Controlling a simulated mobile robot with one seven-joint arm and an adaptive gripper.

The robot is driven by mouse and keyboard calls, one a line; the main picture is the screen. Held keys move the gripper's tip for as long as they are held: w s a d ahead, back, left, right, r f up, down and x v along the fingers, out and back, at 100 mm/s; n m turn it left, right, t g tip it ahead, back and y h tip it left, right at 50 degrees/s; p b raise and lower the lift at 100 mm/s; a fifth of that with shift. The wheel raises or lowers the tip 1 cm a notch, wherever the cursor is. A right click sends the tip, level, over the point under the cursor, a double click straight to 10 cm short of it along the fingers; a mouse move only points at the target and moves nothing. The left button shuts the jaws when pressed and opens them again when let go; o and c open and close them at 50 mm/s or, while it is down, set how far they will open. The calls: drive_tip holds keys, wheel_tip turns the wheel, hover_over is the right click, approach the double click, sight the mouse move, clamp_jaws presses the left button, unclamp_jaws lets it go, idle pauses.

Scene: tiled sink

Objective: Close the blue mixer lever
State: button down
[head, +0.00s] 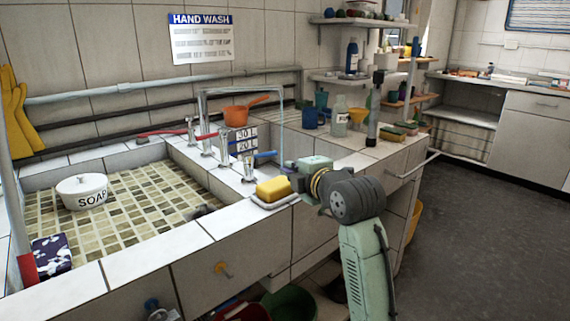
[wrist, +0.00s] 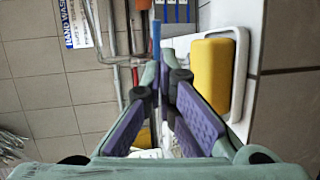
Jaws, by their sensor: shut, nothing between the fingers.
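The blue mixer lever (head: 264,154) is a short blue bar on top of a chrome tap body (head: 248,168) at the sink's right rim. In the head view it points right, toward my gripper (head: 288,168). In the wrist view the blue lever (wrist: 156,38) shows as an upright bar just beyond the fingertips of my gripper (wrist: 164,78). My gripper is shut with nothing held. I cannot tell whether a finger touches the lever. A yellow sponge (head: 273,189) in a white dish lies below and beside my gripper; the sponge (wrist: 211,75) is right of the fingers in the wrist view.
A red lever (head: 160,133) sits on another tap, with a chrome spout pipe (head: 240,89) arching nearby. The tiled basin holds a white soap pot (head: 82,191). Open floor lies to the right.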

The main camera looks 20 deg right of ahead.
sight(272, 155)
drive_tip(key=w, duration=0.4)
drive_tip(key=w+f+p, duration=0.1)
drive_tip(key=w, duration=0.3)
drive_tip(key=w+f+p, duration=0.1)
drive_tip(key=w, duration=0.3)
drive_tip(key=shift+a+f, duration=0.2)
drive_tip(key=shift+a, duration=0.1)
drive_tip(key=shift+w+d+f+b, duration=0.15)
drive_tip(key=shift+w+d+b, duration=0.1)
drive_tip(key=shift+w+b, duration=0.4)
drive_tip(key=shift+w+d, duration=0.15)
drive_tip(key=shift+w, duration=0.3)
drive_tip(key=shift+r, duration=0.2)
